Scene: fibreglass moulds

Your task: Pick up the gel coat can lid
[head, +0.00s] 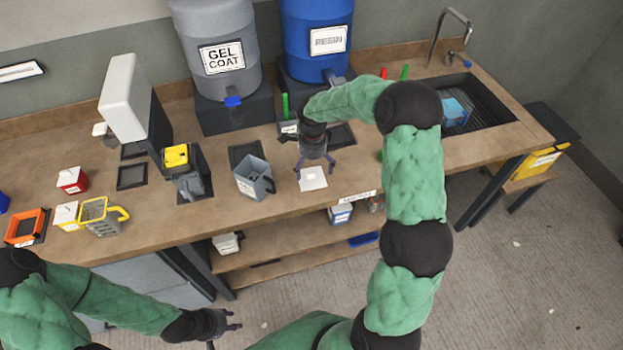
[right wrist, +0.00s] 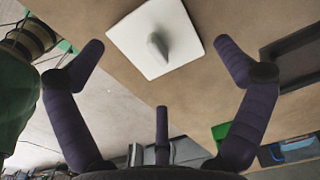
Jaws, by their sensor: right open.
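A white square lid with a grey knob lies on the worktop in the head view (head: 313,181), near the front edge. It also shows in the right wrist view (right wrist: 130,40). I take it for the gel coat can lid; no writing on it is readable. My right gripper (head: 315,163) is open above and just behind the lid in the head view. In the right wrist view its fingers (right wrist: 158,48) spread to either side of the lid, with nothing between them touching it. My left gripper (head: 228,326) is low in front of the worktop, fingers spread and empty.
A grey open jug (head: 254,180) stands left of the lid. The grey gel coat drum (head: 215,45) and a blue drum (head: 316,35) stand behind. A yellow jug (head: 102,215) is further left. A sink (head: 480,105) is at the right. Bare worktop lies right of the lid.

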